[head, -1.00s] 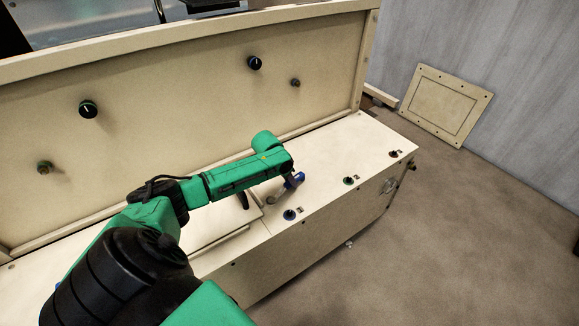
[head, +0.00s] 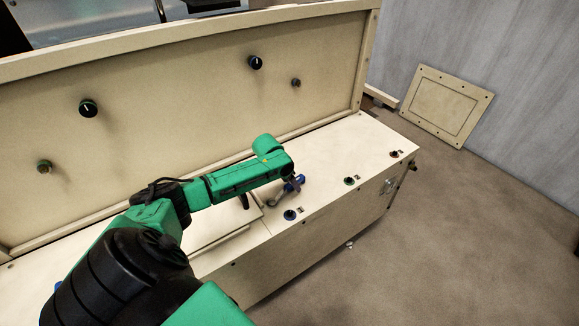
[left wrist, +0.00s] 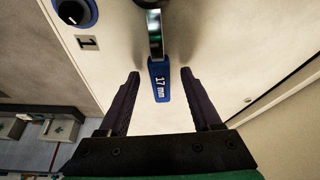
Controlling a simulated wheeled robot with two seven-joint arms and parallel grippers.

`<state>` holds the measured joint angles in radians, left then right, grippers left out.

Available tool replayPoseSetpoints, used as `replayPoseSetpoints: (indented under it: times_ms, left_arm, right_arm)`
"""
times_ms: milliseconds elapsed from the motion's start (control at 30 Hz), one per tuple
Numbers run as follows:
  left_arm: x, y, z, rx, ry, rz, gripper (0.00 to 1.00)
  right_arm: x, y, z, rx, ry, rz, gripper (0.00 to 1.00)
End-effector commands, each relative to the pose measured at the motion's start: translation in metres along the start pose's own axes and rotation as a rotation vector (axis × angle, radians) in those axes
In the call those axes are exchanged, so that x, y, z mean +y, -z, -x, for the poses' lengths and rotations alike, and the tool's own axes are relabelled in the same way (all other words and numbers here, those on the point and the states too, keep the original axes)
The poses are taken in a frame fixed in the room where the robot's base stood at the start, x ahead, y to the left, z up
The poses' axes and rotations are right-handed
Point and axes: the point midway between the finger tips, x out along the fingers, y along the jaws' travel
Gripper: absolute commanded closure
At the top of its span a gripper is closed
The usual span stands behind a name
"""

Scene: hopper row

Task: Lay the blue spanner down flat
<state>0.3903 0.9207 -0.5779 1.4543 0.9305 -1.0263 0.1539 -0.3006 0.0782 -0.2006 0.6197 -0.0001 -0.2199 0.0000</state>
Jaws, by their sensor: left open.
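The blue spanner (head: 297,182) is on the cream bench top in the head view, partly hidden behind my left gripper. Its blue handle, marked 17 mm, shows in the left wrist view (left wrist: 160,82), with the silver shaft running to the top edge. My left gripper (left wrist: 160,73) is open, with one dark finger on each side of the blue handle and a gap on both sides. It also shows in the head view (head: 291,184), low over the bench top. I cannot tell whether the spanner lies fully flat. My right gripper is not in view.
A blue-ringed knob (head: 290,214) sits close to the spanner, near the bench's front edge. A green-ringed knob (head: 349,181) and a red one (head: 394,154) are farther right. A tall cream panel (head: 190,110) with several knobs rises behind. Bench top to the right is mostly clear.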

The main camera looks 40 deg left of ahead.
Motion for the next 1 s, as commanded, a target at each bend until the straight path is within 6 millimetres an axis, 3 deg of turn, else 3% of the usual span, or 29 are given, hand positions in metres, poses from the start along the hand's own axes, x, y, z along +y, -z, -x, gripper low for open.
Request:
replayPoseSetpoints:
  times_ms: [167,600,733,1000]
  left_arm:
    - [-0.001,0.0,0.016,-0.001,0.002,-0.001,0.35]
    - [-0.002,-0.001,0.132,-0.003,0.006,-0.002,0.35]
    - [0.0,0.0,0.144,-0.001,0.001,-0.002,0.35]
    - [0.0,0.0,0.146,0.0,-0.001,0.0,0.35]
  right_arm:
    - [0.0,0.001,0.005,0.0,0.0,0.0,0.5]
    - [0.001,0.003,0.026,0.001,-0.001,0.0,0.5]
    - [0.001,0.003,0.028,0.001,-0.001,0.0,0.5]
    - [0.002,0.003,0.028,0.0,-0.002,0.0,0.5]
